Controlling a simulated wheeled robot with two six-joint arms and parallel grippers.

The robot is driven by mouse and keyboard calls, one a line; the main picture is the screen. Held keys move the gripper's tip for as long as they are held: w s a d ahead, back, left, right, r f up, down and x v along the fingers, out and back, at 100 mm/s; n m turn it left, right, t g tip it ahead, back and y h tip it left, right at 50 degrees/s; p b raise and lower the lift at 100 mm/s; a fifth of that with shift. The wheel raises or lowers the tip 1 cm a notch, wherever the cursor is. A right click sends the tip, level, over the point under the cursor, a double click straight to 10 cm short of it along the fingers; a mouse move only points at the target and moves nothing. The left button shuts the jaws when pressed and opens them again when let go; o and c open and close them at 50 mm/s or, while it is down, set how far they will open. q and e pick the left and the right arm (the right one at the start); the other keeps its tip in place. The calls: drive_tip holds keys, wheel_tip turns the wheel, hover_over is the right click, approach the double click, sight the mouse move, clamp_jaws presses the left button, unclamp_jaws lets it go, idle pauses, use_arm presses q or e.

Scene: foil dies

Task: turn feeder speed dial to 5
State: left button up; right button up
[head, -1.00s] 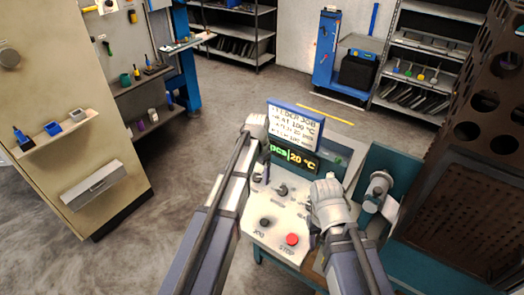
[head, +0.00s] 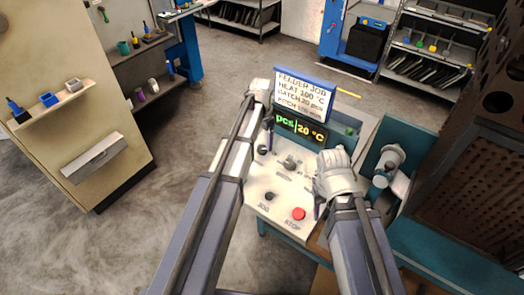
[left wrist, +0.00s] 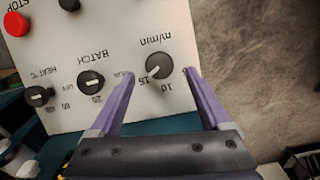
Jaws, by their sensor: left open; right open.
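The feeder speed dial, marked m/min, is a dark grey knob (left wrist: 158,66) with a pale pointer mark, upside down in the left wrist view. The pointer is toward the lower left, near the 15 label. My left gripper (left wrist: 160,74) is open, its purple fingers on either side of the dial; I cannot tell whether they touch it. In the head view my left gripper (head: 269,136) is over the left of the white control panel (head: 281,192). My right gripper (head: 318,203) hangs at the panel's right edge, open; its fingers are partly hidden by the hand.
The BATCH dial (left wrist: 91,82) and HEAT dial (left wrist: 39,96) are beside the speed dial. A red STOP button (head: 298,214) and black JOG button (head: 269,195) are at the panel's front. A display (head: 300,129) and job sign (head: 303,92) stand behind.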

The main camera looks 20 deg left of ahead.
sight(262, 148)
use_arm(q)
wheel_tip(262, 148, down, 4)
drive_tip(key=b, duration=0.2)
drive_tip(key=shift+r+b, duration=0.15)
drive_tip(key=shift+b, duration=0.2)
clamp_jaws()
idle(0.3)
